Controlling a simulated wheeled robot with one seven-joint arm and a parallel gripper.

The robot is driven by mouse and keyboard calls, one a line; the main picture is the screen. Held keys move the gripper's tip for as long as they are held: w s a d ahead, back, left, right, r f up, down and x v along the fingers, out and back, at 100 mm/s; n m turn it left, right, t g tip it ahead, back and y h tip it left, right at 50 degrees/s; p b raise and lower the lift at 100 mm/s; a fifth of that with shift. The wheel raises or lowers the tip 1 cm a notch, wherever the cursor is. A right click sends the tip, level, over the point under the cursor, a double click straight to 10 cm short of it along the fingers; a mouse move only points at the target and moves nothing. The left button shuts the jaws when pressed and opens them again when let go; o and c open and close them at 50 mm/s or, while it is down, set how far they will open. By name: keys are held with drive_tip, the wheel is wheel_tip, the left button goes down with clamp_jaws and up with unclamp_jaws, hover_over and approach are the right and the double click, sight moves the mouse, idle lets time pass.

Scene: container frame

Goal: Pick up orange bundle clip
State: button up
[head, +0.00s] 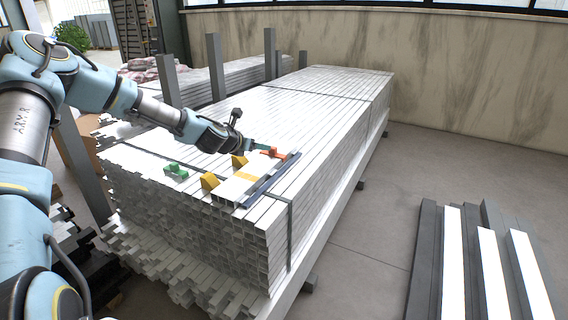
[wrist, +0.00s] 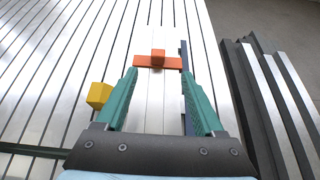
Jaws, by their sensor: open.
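The orange bundle clip (head: 272,153) lies on top of the stack of white bars, near the dark blue strip. In the wrist view the orange bundle clip (wrist: 158,61) is a flat crosspiece with a raised block, lying across pale bars ahead of my fingertips. My gripper (head: 262,146) is just left of and above the clip in the head view. In the wrist view my gripper (wrist: 159,74) is open, its green fingers spread to either side, with nothing held between them. I cannot tell the exact height of the fingers over the clip.
Two yellow wedges (head: 209,181) and a green block (head: 176,170) sit on the stack. A dark blue strip (head: 270,180) runs along the clip's right side. Dark and white bars (head: 480,260) lie on the floor at right. Upright posts (head: 215,68) stand behind.

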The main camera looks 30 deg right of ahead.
sight(271, 155)
drive_tip(key=x, duration=0.5)
drive_tip(key=shift+d+f, duration=0.1)
drive_tip(key=shift+d, duration=0.15)
drive_tip(key=shift+a+p+x, duration=0.2)
drive_tip(key=shift+p+x, duration=0.1)
drive_tip(key=shift+x, duration=2.4)
drive_tip(key=shift+w+f, duration=0.15)
clamp_jaws()
